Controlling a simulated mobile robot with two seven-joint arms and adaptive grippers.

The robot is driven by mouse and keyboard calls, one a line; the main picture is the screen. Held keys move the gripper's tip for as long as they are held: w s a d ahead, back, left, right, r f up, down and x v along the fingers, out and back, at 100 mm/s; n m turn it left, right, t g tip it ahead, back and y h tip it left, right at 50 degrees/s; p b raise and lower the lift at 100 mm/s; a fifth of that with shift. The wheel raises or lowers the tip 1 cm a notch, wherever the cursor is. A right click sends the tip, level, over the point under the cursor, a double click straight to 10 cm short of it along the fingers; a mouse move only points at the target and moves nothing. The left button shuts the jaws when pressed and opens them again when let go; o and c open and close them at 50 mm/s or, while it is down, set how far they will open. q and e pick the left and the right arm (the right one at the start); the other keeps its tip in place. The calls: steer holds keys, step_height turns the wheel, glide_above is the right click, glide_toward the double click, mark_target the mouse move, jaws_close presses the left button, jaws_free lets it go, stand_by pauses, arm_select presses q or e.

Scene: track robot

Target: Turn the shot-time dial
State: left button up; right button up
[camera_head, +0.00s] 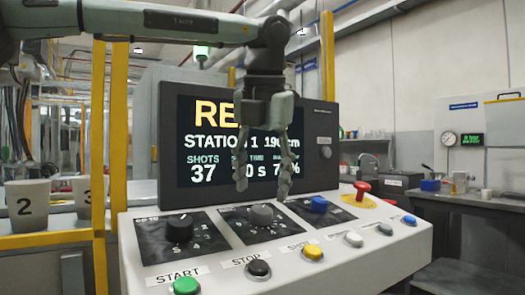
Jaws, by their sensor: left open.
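The dial labels are too small to read, so I cannot tell by label which is the shot-time dial. My left gripper (263,187) points down with its two fingers apart and empty. Its fingertips appear just above the grey dial, one to each side; contact is not visible. It hides part of the screen (235,135), including part of a reading that ends in "TIME". My right gripper is not in view.
Green (186,286), black (259,268) and yellow (313,252) buttons line the panel's front, with white, grey and blue ones to the right. A red stop button (362,190) stands at the right. Numbered cups (28,206) stand at the left, and a workbench (470,200) at the right.

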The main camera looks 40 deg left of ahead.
arm_select(q)
steer(key=v, duration=0.7)
steer(key=shift+r, duration=0.35)
